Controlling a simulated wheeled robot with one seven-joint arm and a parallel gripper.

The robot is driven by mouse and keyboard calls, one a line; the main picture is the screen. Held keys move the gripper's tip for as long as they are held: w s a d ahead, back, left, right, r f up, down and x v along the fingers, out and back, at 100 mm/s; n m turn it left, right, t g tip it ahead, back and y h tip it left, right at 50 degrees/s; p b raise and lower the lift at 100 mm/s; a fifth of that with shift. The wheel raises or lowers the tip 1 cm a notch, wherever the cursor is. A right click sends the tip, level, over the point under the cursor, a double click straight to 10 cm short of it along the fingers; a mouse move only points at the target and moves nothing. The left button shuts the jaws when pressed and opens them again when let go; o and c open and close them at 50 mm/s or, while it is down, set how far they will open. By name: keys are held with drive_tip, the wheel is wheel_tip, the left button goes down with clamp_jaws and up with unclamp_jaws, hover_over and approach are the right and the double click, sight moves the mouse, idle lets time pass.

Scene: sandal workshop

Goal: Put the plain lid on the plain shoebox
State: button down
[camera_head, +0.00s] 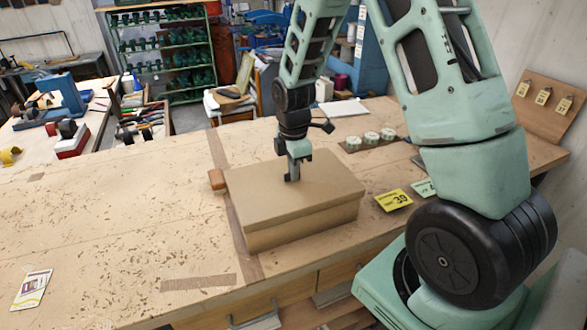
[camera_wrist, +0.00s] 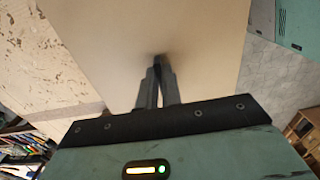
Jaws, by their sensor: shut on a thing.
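The plain shoebox (camera_head: 300,235) is a brown cardboard box on the workbench. The plain lid (camera_head: 265,199), flat and tan, lies over its top and looks level, with its rim over the box's upper edge. I cannot tell whether it is fully seated. My gripper (camera_head: 292,179) points down at the middle of the lid and is shut on it. In the wrist view the fingertips (camera_wrist: 160,62) come together at the lid's surface (camera_wrist: 165,25), which fills the middle of the picture. The exact part gripped is hidden between the fingers.
The workbench (camera_head: 110,220) is widely clear to the left, with scraps strewn on it. A wooden block (camera_head: 217,179) is beside the box's far left corner. A yellow card (camera_head: 394,200) and several round pieces on a holder (camera_head: 370,138) are at the right.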

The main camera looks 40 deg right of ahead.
drive_tip(key=shift+f+b, duration=0.5)
drive_tip(key=shift+f, duration=0.2)
idle(0.3)
drive_tip(key=c, duration=1.5)
unclamp_jaws()
drive_tip(key=shift+r, duration=0.15)
wheel_tip(320, 180, up, 17)
drive_tip(key=b, duration=0.3)
drive_tip(key=shift+b, duration=0.3)
drive_tip(key=shift+a, duration=0.1)
drive_tip(key=s+a+f+m+b, duration=0.25)
drive_tip(key=s+a, duration=0.25)
drive_tip(key=a, duration=0.4)
drive_tip(key=s+a+f+m+b, duration=0.1)
drive_tip(key=s+a+f, duration=0.4)
drive_tip(key=a, duration=0.5)
drive_tip(key=s+a+f+m, duration=0.1)
drive_tip(key=s+a+f, duration=0.1)
drive_tip(key=s, duration=0.5)
drive_tip(key=s+a+f+m+b, duration=0.1)
drive_tip(key=s+a+f+m, duration=0.1)
drive_tip(key=s, duration=0.5)
drive_tip(key=shift+a+f+y, duration=0.3)
drive_tip(key=shift+a+f, duration=0.15)
drive_tip(key=shift+a, duration=0.35)
